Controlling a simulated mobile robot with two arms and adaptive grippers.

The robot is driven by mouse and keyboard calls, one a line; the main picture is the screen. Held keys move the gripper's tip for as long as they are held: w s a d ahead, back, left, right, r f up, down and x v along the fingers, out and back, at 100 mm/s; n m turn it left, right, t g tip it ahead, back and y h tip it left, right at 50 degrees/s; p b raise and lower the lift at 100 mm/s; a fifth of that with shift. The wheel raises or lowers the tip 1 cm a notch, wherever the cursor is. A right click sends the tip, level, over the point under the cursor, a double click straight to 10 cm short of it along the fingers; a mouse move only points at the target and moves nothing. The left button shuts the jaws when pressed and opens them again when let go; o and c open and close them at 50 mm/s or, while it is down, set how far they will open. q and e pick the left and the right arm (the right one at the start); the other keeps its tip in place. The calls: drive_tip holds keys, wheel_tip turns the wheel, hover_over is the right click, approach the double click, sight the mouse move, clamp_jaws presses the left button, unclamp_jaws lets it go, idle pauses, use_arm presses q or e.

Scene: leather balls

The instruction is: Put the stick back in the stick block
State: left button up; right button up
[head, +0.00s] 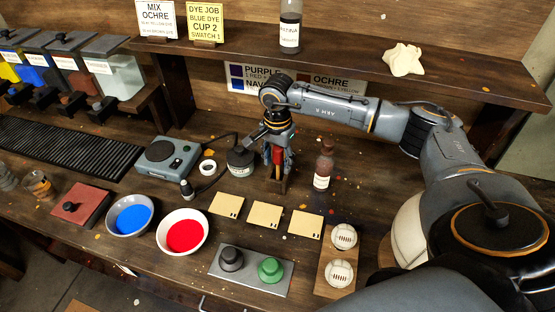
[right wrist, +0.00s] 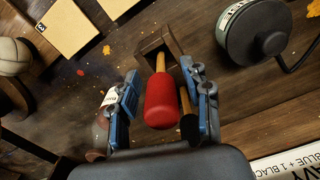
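A stick with a red bulbous head (right wrist: 162,103) and a pale wooden shaft stands between the fingers of my right gripper (right wrist: 159,72). Gaps show on both sides of it, so the gripper looks open around it. The shaft's lower end meets the small wooden stick block (right wrist: 153,43); I cannot tell how deep it sits. A second stick with a dark head (right wrist: 189,130) is beside the right finger. In the head view, my right gripper (head: 277,150) points down over the block (head: 278,186), with the red head (head: 277,155) between its fingers. My left gripper is not in view.
A dark round pot with a cable (head: 240,160) stands close left of the gripper, and a brown bottle (head: 323,167) close right. Pale cards (head: 265,214), dye bowls (head: 183,232) and white balls (head: 343,237) lie in front. A shelf (head: 340,65) runs above and behind.

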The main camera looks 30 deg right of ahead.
drive_tip(key=shift+r, duration=0.25)
wheel_tip(320, 180, up, 10)
drive_tip(key=b, duration=0.3)
drive_tip(key=shift+r+b, duration=0.25)
drive_tip(key=shift+b, duration=0.05)
drive_tip(key=shift+r, duration=0.6)
